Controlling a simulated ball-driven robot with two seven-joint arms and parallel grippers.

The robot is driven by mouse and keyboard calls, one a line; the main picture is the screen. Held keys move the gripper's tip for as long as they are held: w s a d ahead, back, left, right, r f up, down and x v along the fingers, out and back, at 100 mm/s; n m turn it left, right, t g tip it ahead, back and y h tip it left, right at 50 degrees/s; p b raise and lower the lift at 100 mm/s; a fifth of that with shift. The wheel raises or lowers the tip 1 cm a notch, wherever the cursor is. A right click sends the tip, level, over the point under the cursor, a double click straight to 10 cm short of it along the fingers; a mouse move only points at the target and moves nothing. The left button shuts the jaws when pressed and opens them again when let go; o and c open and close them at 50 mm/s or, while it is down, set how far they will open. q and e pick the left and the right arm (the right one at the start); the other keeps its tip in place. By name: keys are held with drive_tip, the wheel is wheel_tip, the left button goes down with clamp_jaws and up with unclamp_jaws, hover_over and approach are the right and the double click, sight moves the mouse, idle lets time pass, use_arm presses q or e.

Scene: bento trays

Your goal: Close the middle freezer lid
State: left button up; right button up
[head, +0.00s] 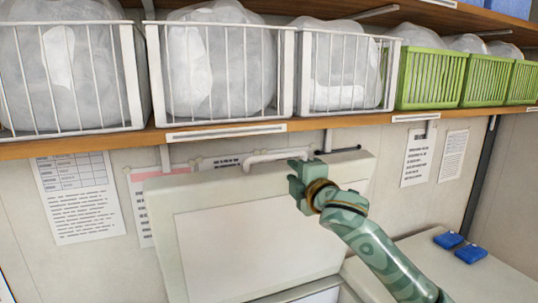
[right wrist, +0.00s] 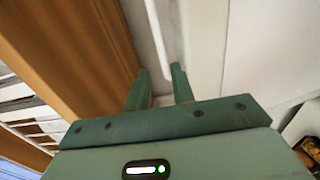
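The middle freezer lid (head: 255,235) stands raised and tilted back toward the wall in the head view, with its pale inner panel facing me. A strip of the freezer opening (head: 320,295) shows below it. My right gripper (head: 297,172) is at the lid's upper edge, right of its middle. In the right wrist view its two fingers (right wrist: 158,82) are apart, with a white bar (right wrist: 158,35) running up beyond the gap between them. I cannot tell whether the fingers touch the lid. My left gripper is not in view.
A wooden shelf (head: 215,135) with white wire baskets (head: 218,70) and green baskets (head: 432,78) of bagged goods hangs just above the lid. A closed white surface with two blue items (head: 448,240) lies at right. Paper notices (head: 75,195) hang on the wall.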

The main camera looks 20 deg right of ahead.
sight(275, 158)
drive_tip(key=w, duration=0.6)
drive_tip(key=shift+w+d+r+p, duration=0.1)
drive_tip(key=shift+w+r+p, duration=0.05)
drive_tip(key=shift+p, duration=0.2)
drive_tip(key=w, duration=0.6)
drive_tip(key=shift+w+d+p, duration=0.2)
drive_tip(key=shift+w+p, duration=0.15)
drive_tip(key=shift+w, duration=0.95)
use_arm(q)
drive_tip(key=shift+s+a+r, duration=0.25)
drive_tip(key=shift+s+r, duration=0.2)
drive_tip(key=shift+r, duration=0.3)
use_arm(e)
clamp_jaws()
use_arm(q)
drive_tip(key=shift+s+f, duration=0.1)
use_arm(e)
drive_tip(key=shift+f, duration=0.2)
